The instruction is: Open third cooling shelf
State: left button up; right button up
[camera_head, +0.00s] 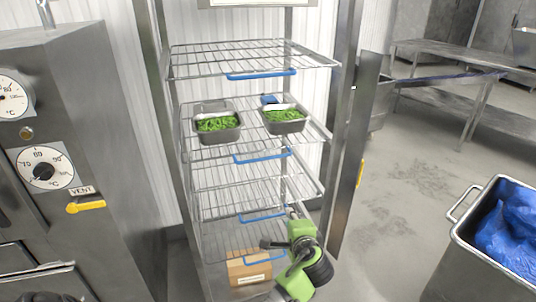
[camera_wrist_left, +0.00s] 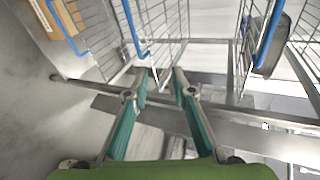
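The cooling rack holds several wire shelves with blue front handles. The third shelf from the top (camera_head: 225,205) looks empty, and its blue handle (camera_head: 263,216) is at its front edge. My left gripper (camera_head: 292,211) is near the right end of that handle. In the left wrist view, the open green-padded fingers of my left gripper (camera_wrist_left: 159,75) point towards the rack, with nothing between them. A blue handle (camera_wrist_left: 130,28), apparently the third shelf's, ends just beyond the left fingertip; contact cannot be told.
Two metal trays of green beans (camera_head: 218,127) (camera_head: 285,120) stand on the second shelf. A cardboard box (camera_head: 249,268) sits low in the rack. An open door (camera_head: 350,165) is at the rack's right, an oven (camera_head: 75,150) at the left, and a bin with a blue bag (camera_head: 505,230) at the right.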

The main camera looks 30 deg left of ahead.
aim_at(266, 158)
pick_arm(q)
jog(key=s+a+r+n+y, duration=0.2)
jog(key=a+r+y, duration=0.1)
jog(key=r, duration=1.3)
jog(key=shift+y, duration=0.3)
jog(key=p+x, duration=0.2)
jog(key=x, duration=1.1)
jog(key=shift+w+d+r+p, duration=0.15)
jog(key=shift+d+p, duration=0.05)
jog(key=shift+p, duration=0.2)
jog(key=shift+w+a, duration=0.25)
jog(key=shift+a, duration=0.1)
pick_arm(e)
jog(key=r, duration=0.1)
jog(key=s+r, duration=0.1)
jog(key=r, duration=0.1)
jog(key=shift+a+r, duration=0.1)
pick_arm(q)
grip_shut()
